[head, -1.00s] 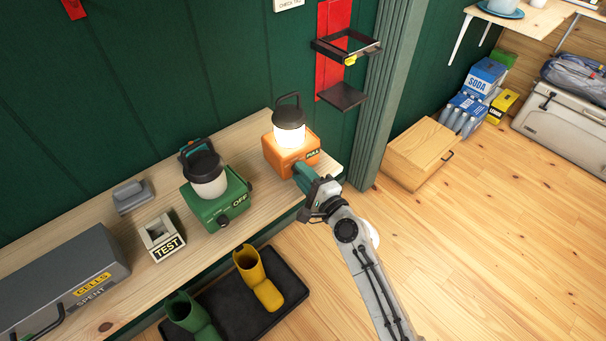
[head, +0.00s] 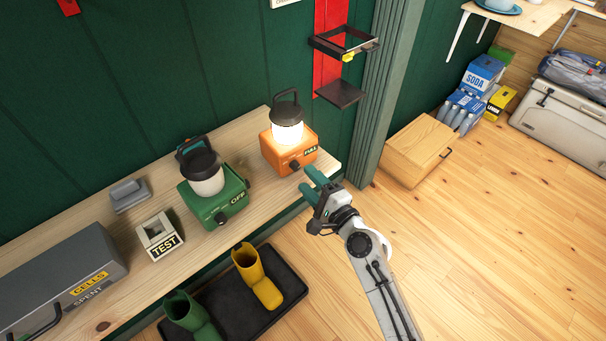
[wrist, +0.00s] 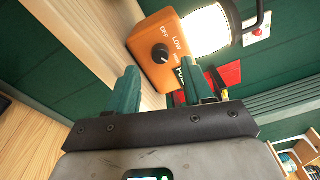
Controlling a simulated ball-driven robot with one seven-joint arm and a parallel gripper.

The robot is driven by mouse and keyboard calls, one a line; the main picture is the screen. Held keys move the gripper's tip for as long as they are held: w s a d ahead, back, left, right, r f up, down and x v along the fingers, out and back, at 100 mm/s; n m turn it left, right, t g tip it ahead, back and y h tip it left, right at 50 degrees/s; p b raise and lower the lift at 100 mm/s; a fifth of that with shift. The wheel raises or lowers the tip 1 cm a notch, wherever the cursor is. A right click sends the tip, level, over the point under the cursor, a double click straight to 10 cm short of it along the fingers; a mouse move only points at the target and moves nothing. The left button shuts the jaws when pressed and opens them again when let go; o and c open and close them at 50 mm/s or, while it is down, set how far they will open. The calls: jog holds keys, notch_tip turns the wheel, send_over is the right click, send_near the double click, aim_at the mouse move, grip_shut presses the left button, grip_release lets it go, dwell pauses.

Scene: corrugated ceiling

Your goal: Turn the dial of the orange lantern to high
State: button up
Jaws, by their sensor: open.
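The orange lantern (head: 274,154) stands upright at the right end of the wooden bench, its lamp lit bright white. Its black dial (head: 295,165) is on the front face beside a FULL label. A pale pointer mark on the dial seems to face the lower right, toward that third mark. My gripper (head: 307,179) is open and empty, just in front of the dial and apart from it. Its teal fingers (wrist: 161,72) show either side below the dial.
A green lantern (head: 210,207) marked OFF, a TEST box (head: 160,238) and a grey CELLS SPENT case (head: 60,275) stand left along the bench (head: 260,205). A black wall bracket (head: 343,42) is above right. Boots (head: 258,278) stand below on a tray.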

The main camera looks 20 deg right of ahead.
jog(key=b+v, duration=0.1)
jog(key=v, duration=0.5)
jog(key=shift+s, duration=0.35)
